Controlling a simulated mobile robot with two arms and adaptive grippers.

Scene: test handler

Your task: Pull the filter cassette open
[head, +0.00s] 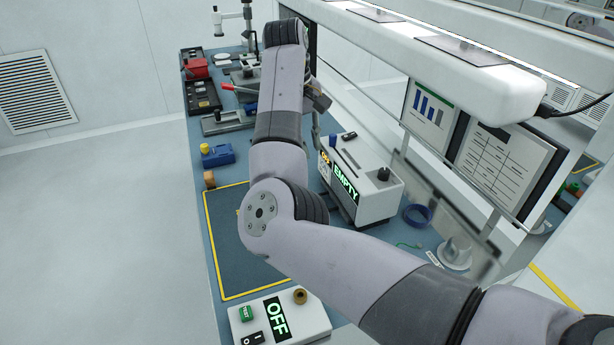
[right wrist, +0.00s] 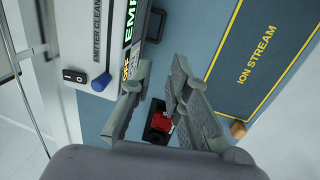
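The white unit with a green EMPTY display (head: 345,182) stands at the back of the blue bench. I cannot clearly make out a filter cassette. My right gripper (head: 318,98) is beyond the unit's left end in the head view, largely hidden by my right arm. In the right wrist view its two fingers (right wrist: 158,95) are apart, near the unit's end with the yellow label; nothing shows held between them. My left gripper is out of view.
The yellow-bordered mat (head: 228,268) lies before the unit. A white OFF box (head: 300,322) stands at the near end. A blue block (head: 217,156), a red-handled tool and a red box (head: 197,68) stand farther along. A lamp bar overhangs the right side.

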